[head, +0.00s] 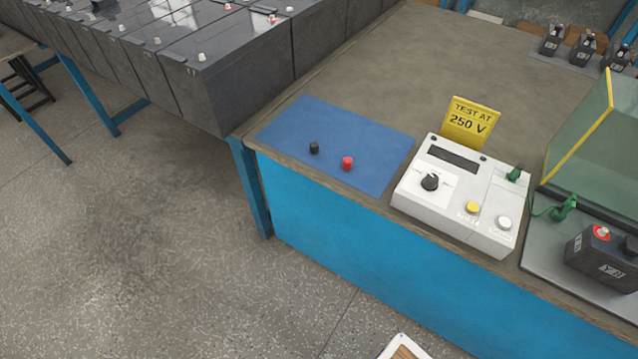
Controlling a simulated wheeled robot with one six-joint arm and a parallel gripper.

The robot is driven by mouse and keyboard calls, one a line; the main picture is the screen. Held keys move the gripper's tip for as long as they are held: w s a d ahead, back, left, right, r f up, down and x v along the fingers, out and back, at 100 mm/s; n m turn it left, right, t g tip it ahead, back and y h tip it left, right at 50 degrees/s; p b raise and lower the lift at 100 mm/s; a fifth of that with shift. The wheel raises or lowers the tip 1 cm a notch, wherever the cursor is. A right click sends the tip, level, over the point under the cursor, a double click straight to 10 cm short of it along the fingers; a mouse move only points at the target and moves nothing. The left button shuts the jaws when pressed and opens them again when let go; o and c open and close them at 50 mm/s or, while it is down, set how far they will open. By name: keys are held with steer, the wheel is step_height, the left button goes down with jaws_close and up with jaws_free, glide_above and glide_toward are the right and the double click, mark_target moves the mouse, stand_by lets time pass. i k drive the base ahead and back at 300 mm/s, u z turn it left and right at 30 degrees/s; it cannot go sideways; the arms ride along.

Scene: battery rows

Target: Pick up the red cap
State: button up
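The red cap (347,163) is a small red cylinder standing on a blue mat (380,178) near the front edge of the workbench. A similar black cap (314,148) stands on the same mat, a short way to its left and apart from it. Nothing touches or covers the red cap. My gripper is not in view.
Right of the mat is a white tester (455,195) with a yellow "TEST AT 250 V" sign (470,121) behind it. A glass shield (600,140) and a dark battery (603,257) stand farther right. Large grey batteries (245,80) stand at the upper left. The bench behind the mat is clear.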

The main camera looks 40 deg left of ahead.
mark_target(347, 161)
steer(key=z, duration=0.6)
steer(key=i, duration=0.6)
steer(key=u, duration=2.55)
steer(key=k, duration=0.35)
steer(key=u, duration=0.6)
steer(key=i, duration=0.95)
steer(key=u, duration=0.1)
